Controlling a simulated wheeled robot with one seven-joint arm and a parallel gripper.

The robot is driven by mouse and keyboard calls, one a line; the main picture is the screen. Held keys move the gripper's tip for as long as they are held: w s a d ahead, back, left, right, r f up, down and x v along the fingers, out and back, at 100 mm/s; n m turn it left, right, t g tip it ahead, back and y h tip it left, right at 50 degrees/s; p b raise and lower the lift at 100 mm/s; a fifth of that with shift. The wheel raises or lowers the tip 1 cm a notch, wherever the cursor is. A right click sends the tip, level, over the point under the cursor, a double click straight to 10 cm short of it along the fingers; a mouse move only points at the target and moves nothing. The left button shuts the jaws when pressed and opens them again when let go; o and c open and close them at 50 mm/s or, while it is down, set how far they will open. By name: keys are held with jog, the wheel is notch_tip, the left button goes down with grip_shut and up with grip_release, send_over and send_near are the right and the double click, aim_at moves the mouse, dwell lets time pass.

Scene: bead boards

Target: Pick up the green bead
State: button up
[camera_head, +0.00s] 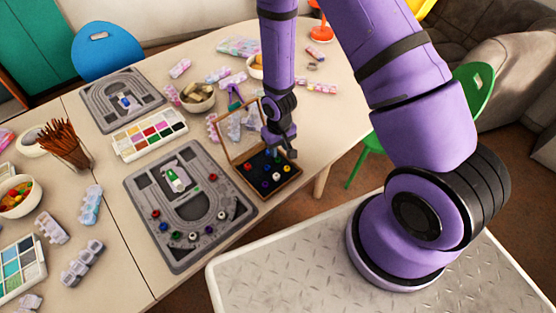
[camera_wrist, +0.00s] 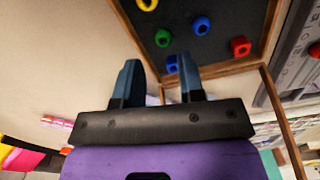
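The green bead (camera_wrist: 162,38) lies in the dark-lined, wood-framed box (camera_wrist: 221,69), seen at the top of the wrist view. In the head view my gripper (camera_head: 281,150) hangs over the back part of the open box (camera_head: 268,203). There I cannot clearly tell the green bead from its neighbours.
A grey bead board (camera_head: 140,185) with several beads lies left of the box. A second board (camera_head: 95,125), a paint set (camera_head: 149,134) and a bowl (camera_head: 198,104) stand farther back. The box's raised lid (camera_head: 222,145) stands close beside my gripper.

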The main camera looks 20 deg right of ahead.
aim_at(278, 158)
jog(key=shift+a+f, duration=0.2)
jog(key=shift+f, duration=2.55)
grip_shut()
